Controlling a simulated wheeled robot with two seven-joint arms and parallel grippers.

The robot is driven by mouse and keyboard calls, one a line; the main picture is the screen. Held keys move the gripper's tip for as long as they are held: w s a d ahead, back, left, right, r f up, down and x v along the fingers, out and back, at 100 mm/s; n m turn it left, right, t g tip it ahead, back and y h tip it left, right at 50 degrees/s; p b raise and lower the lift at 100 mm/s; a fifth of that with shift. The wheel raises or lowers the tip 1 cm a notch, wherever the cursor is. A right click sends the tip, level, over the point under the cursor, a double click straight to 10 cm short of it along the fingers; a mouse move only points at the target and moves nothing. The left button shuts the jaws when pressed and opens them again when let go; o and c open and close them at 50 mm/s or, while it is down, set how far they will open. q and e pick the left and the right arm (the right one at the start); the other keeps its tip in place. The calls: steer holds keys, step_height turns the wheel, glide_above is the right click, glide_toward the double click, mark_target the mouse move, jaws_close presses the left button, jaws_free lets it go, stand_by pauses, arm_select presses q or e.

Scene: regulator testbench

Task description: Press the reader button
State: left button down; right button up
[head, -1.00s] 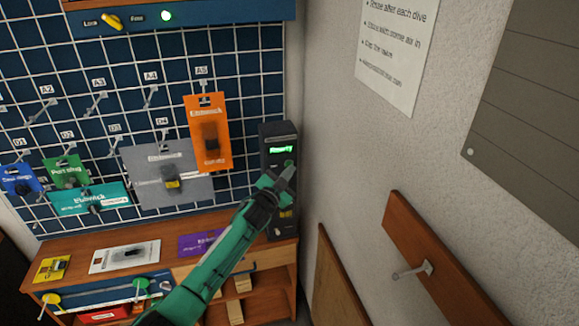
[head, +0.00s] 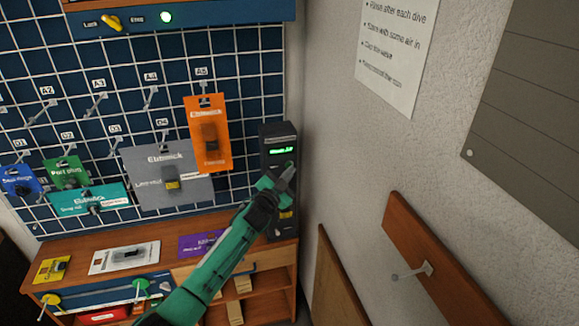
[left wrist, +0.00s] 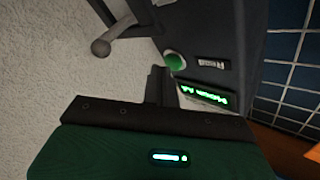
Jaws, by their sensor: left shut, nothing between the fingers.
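The reader is a tall dark box (head: 277,131) at the right edge of the pegboard, with a lit green display (head: 281,150). In the left wrist view its round green button (left wrist: 175,62) shows beside a small label, with the display (left wrist: 204,94) below. My left gripper (head: 287,174) is shut and empty, in front of the reader just below the display. In the left wrist view its closed fingertips (left wrist: 160,72) are right at the button's edge; I cannot tell whether they touch it. My right gripper is not in view.
Tagged cards hang on the pegboard, including an orange card (head: 223,128) close left of the reader. A wooden shelf (head: 275,255) with several cards lies below. A wall (head: 345,150) stands close on the right, with a wooden board and hook (head: 425,268).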

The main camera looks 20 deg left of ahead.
arm_select(q)
steer(key=shift+s+d, duration=0.25)
steer(key=shift+s, duration=0.2)
steer(key=s+d+p, duration=0.1)
steer(key=s, duration=0.1)
steer(key=s+d, duration=0.1)
steer(key=s, duration=0.1)
steer(key=shift+d+p, duration=0.4)
